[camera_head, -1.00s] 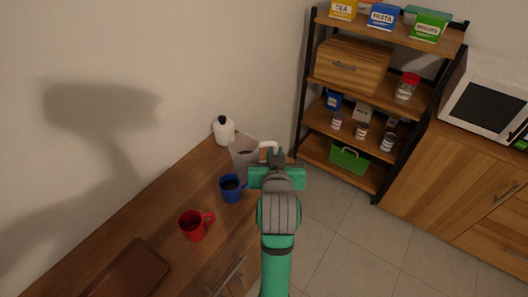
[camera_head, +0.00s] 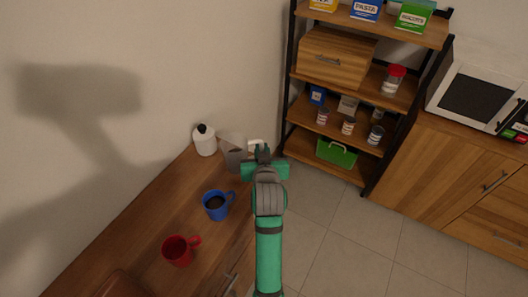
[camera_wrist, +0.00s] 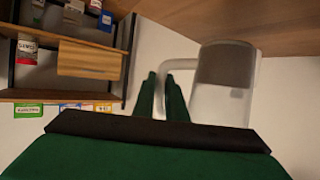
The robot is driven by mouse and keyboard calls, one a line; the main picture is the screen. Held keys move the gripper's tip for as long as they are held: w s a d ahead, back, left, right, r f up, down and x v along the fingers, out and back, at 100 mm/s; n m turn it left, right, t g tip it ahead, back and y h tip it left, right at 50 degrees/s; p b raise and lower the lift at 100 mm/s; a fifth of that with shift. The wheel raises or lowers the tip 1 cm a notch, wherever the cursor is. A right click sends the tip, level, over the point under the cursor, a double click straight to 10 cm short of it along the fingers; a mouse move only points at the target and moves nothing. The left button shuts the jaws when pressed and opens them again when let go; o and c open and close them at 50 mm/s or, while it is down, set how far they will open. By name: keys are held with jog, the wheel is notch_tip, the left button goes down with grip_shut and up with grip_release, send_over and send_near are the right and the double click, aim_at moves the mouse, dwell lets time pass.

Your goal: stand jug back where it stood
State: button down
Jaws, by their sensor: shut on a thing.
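The jug (camera_head: 235,158) is a clear vessel with dark contents, at the far end of the wooden counter, beside a white, black-topped container. In the wrist view the jug (camera_wrist: 221,95) appears upside down in the picture, its dark contents toward the wooden surface. My gripper (camera_head: 261,154) is to the right of the jug. In the wrist view its green fingers (camera_wrist: 161,92) are shut on the jug's pale handle. The jug looks about upright. I cannot tell whether its base touches the counter.
A blue mug (camera_head: 216,205) with dark contents and a red mug (camera_head: 178,250) stand nearer on the counter (camera_head: 150,215). The white container (camera_head: 204,140) is close left of the jug. A shelf unit (camera_head: 360,92) stands behind, to the right.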

jog(key=f, duration=0.2)
jog(key=shift+w+d+f, duration=0.3)
jog(key=shift+w+d, duration=0.05)
jog(key=shift+f, duration=0.7)
jog(key=shift+f, duration=0.15)
jog(key=c, duration=1.8)
grip_release()
jog(key=shift+s+r, duration=0.15)
jog(key=shift+r, duration=0.05)
jog(key=v, duration=1.1)
jog(key=shift+s, duration=0.35)
